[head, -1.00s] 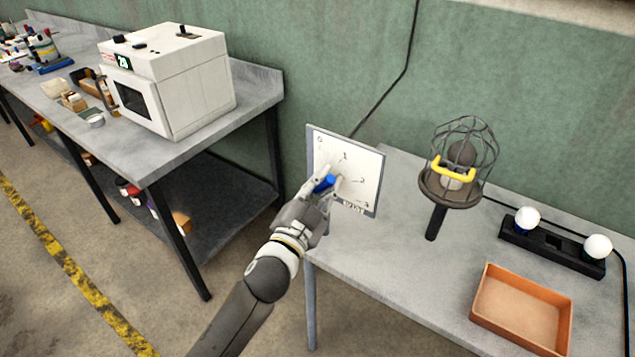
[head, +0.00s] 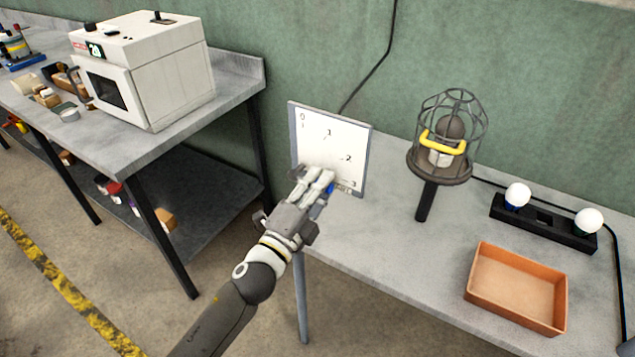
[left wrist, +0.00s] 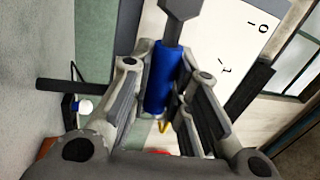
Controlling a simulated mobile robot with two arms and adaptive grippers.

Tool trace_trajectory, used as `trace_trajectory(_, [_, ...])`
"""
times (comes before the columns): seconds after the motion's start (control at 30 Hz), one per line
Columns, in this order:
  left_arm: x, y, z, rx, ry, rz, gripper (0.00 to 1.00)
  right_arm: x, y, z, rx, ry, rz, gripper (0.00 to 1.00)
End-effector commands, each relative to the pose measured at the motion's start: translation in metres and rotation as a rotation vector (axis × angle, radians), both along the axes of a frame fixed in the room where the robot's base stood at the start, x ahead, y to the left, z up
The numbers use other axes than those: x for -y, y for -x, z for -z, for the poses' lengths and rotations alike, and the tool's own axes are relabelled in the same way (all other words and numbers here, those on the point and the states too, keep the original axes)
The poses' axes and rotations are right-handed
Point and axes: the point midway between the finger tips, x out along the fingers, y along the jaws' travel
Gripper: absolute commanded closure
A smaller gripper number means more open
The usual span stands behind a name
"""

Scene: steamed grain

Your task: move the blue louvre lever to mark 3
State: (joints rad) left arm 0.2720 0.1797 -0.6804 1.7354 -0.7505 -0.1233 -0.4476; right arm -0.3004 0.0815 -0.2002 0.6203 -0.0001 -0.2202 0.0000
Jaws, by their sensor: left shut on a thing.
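The white dial plate (head: 335,143) stands upright at the left end of the right-hand bench, with marks 0, 1, 2 and 3 along an arc. The blue louvre lever (head: 330,188) shows as a small patch at the plate's lower edge, close to mark 3, mostly hidden by my fingers. My left gripper (head: 318,180) is shut on the lever. In the left wrist view the blue handle (left wrist: 160,80) lies between the two fingers, on a grey shaft joined to a grey hub. Exactly where the lever points is hidden. My right gripper is not in view.
A caged lamp (head: 447,140) with a yellow handle stands right of the plate. An orange tray (head: 515,290) and a black holder with two white bulbs (head: 545,228) lie farther right. A white oven (head: 145,70) sits on the left bench.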

Motion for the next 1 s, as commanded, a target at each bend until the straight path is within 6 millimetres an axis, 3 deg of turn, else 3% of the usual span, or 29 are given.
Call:
trace_trajectory(0.77, [0.0001,0.0005,0.0085,0.056,-0.084,0.001,1.0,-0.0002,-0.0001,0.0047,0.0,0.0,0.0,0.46])
trace_trajectory(0.8, [0.0001,0.0005,0.0086,0.056,-0.085,-0.001,0.77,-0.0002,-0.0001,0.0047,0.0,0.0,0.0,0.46])
trace_trajectory(0.93, [0.0001,0.0005,0.0081,0.054,-0.082,0.0,0.61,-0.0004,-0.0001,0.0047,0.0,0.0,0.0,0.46])
trace_trajectory(1.0, [0.0,0.0003,0.0076,0.055,-0.08,0.0,0.6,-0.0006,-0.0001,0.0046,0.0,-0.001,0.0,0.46])
